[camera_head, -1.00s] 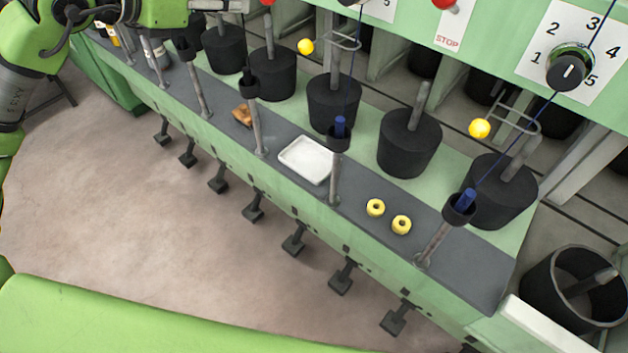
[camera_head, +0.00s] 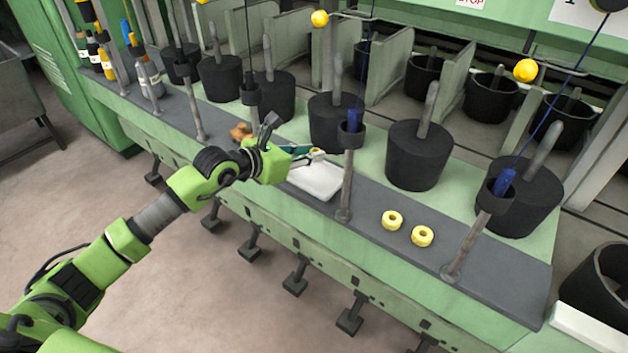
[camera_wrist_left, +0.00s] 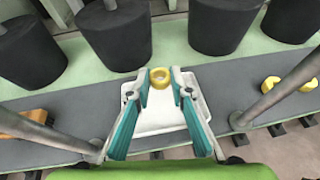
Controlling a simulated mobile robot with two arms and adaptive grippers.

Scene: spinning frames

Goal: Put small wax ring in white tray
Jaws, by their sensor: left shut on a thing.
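My left gripper (camera_head: 316,153) reaches in from the left over the white tray (camera_head: 320,183). It is shut on a small yellow wax ring, which shows between the fingertips in the left wrist view (camera_wrist_left: 160,77). The ring is over the far part of the tray; the exact height above it is hard to tell. The tray's bare floor also shows between the fingers in the left wrist view (camera_wrist_left: 160,120). Two more yellow wax rings (camera_head: 392,220) (camera_head: 422,236) lie on the grey ledge to the right of the tray. My right gripper is not in view.
A metal post (camera_head: 346,185) with a black cup stands just right of the tray, and another post (camera_head: 465,245) stands farther right. Black cylinders (camera_head: 418,155) line the back of the ledge. A brown object (camera_head: 240,131) lies left of the tray.

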